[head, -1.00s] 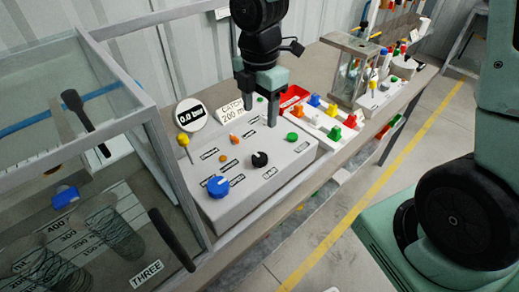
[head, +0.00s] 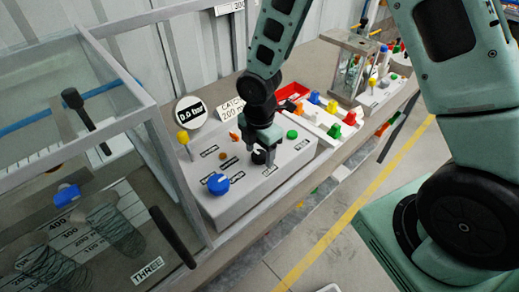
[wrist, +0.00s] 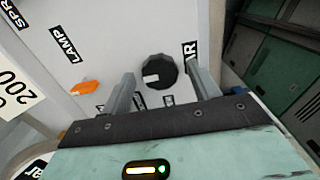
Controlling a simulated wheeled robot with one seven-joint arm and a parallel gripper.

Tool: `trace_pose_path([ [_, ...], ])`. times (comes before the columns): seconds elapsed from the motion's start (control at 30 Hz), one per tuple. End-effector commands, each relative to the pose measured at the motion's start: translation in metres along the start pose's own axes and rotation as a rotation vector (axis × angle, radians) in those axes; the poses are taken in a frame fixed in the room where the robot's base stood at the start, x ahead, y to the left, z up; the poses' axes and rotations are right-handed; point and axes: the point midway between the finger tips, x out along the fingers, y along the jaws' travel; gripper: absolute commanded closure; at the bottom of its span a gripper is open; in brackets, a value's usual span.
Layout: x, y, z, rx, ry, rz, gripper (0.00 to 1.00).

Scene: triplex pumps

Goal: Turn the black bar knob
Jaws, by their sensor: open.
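The black bar knob (head: 259,157) sits on the sloped top of the light grey control box (head: 228,214). In the head view my gripper partly hides it. In the wrist view the knob (wrist: 161,72) is round and black with a pale mark, and it shows between my two fingertips. My gripper (head: 262,151) is open and points down over the knob, with one finger on each side. I cannot tell whether the fingers touch it.
A blue knob (head: 218,184), a yellow knob (head: 183,137), an orange lever (head: 234,137) and a green button (head: 292,134) share the box top. A glass-sided cabinet (head: 95,180) stands close on the left. A tray of coloured knobs (head: 325,113) lies behind right.

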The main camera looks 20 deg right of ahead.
Motion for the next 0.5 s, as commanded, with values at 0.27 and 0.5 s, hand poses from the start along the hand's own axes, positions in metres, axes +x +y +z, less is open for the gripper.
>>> trace_pose_path([
  [0.27, -0.0002, 0.0001, -0.0001, 0.0, 0.0, 0.0, 0.67],
  [0.5, -0.0003, 0.0, -0.0001, 0.002, 0.0, 0.0, 0.84],
])
